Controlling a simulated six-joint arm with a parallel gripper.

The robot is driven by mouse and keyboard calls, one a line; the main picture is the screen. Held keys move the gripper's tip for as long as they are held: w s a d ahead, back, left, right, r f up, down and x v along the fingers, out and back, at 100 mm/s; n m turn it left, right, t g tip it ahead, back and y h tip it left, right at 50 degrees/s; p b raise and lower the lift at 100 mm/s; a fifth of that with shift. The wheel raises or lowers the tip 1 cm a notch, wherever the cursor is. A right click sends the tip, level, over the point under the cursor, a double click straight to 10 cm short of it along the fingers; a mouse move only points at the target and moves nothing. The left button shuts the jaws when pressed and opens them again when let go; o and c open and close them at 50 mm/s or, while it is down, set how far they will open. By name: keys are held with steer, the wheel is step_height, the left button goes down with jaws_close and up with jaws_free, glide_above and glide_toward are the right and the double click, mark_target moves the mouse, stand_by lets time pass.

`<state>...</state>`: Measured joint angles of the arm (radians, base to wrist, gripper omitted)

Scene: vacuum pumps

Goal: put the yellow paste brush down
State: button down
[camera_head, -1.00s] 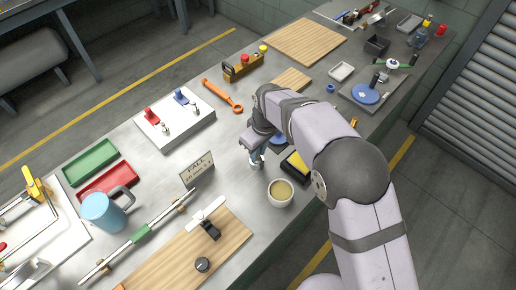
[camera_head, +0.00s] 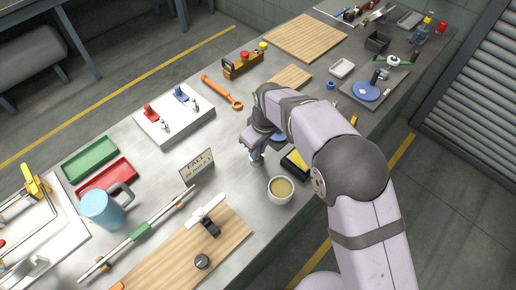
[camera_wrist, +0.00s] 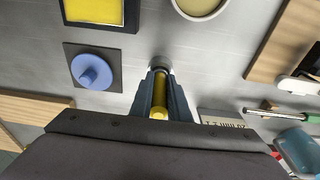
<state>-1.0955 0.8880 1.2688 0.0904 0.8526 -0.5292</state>
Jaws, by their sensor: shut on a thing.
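My gripper (camera_wrist: 160,98) is shut on the yellow paste brush (camera_wrist: 159,103), whose yellow handle shows between the two fingers in the wrist view. The brush's dark lower end shows just past the fingertips, over bare grey bench. Whether it touches the bench I cannot tell. In the head view my gripper (camera_head: 256,153) is low over the bench, between the lettered card and the yellow pad. My arm and fingers hide most of the brush there.
A blue knobbed piece on a dark square plate (camera_wrist: 72,52) lies beside my gripper. Close by are a black-framed yellow pad (camera_head: 295,162), a bowl of yellowish paste (camera_head: 281,190) and a standing lettered card (camera_head: 196,165). Bare bench lies between the card and my gripper.

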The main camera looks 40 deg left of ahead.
steer(key=c, duration=1.6)
jaws_free()
steer(key=r+b, duration=0.1)
steer(key=r, duration=0.1)
steer(key=r+b, duration=0.1)
steer(key=r, duration=0.1)
steer(key=d+r, duration=0.1)
steer(key=r, duration=0.2)
steer(key=shift+r+b, duration=0.1)
steer(key=shift+b, duration=0.3)
jaws_close()
steer(key=shift+d, duration=0.1)
